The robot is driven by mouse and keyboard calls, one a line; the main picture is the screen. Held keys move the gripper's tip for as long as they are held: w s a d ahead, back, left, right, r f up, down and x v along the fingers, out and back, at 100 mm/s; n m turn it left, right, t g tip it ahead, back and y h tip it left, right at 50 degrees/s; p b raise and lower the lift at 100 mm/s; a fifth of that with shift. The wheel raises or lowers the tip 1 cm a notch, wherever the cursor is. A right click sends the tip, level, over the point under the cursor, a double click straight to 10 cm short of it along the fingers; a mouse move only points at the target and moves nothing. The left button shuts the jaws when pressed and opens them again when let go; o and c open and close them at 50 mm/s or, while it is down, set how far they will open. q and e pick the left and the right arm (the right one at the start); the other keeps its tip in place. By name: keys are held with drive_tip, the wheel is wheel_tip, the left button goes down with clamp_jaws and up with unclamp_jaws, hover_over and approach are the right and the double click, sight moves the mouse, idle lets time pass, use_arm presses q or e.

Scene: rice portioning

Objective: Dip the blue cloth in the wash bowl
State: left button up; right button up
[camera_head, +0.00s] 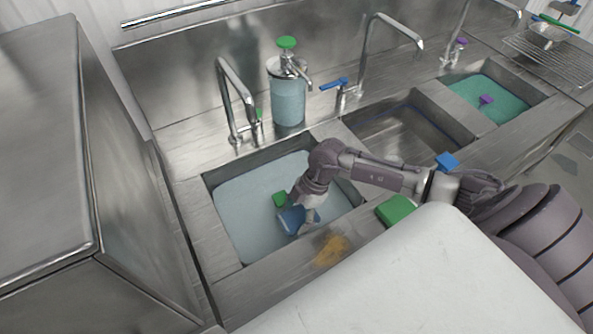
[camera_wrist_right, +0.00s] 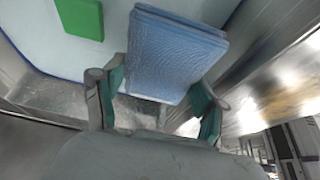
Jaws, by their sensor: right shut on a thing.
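The wash bowl (camera_head: 222,231) is the left sink basin, filled with pale blue water. My right gripper (camera_head: 304,219) reaches down over the front of this basin and is shut on the blue cloth (camera_head: 291,220). The cloth looks like a folded, textured pad. In the right wrist view the cloth (camera_wrist_right: 178,55) extends away from between the two fingers (camera_wrist_right: 157,96). I cannot tell whether its lower edge touches the water. My left gripper is not in view.
A small green block (camera_head: 279,199) is in the basin just beyond the cloth. A green sponge (camera_head: 396,209) lies on the front ledge, beside an orange-brown stain (camera_head: 331,250). A soap dispenser (camera_head: 288,98) and a tap (camera_head: 236,98) stand behind. A middle basin (camera_head: 410,134) looks empty.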

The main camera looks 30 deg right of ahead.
sight(292, 218)
wheel_tip(292, 218, down, 15)
drive_tip(key=b, duration=0.8)
drive_tip(key=shift+b, duration=0.3)
drive_tip(key=shift+r, duration=0.15)
idle(1.7)
wheel_tip(292, 218, up, 15)
drive_tip(key=p, duration=1.5)
drive_tip(key=shift+p, duration=0.4)
wheel_tip(292, 218, up, 2)
drive_tip(key=shift+r+p, duration=0.15)
drive_tip(key=shift+p, duration=0.4)
drive_tip(key=shift+r, duration=2.75)
